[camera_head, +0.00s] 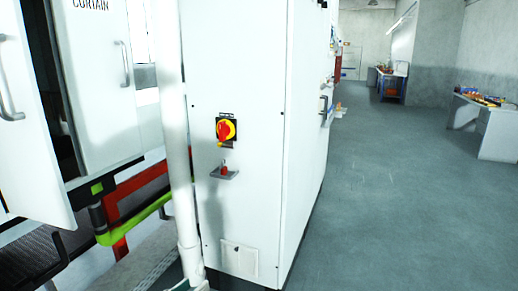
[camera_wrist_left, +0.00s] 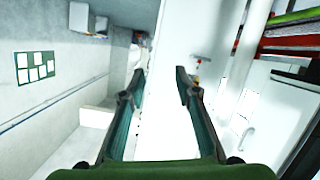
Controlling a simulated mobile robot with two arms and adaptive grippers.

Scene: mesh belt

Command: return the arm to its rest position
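My left gripper (camera_wrist_left: 159,73) shows in the left wrist view. Its two dark fingers are apart with nothing between them, so it is open and empty. A white cabinet (camera_wrist_left: 165,118) fills the background between and beyond the fingers, at a distance I cannot tell. In the head view only a small greenish piece (camera_head: 190,286), perhaps part of my left arm or gripper, shows at the bottom edge in front of the cabinet. My right gripper is in neither view.
The white cabinet (camera_head: 245,60) carries a red and yellow rotary switch (camera_head: 226,130) and a small bracket (camera_head: 224,173). A white pole (camera_head: 172,110) stands beside it. Left are open machine doors (camera_head: 100,90) and a mesh belt (camera_head: 30,255). Open floor (camera_head: 400,210) lies right.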

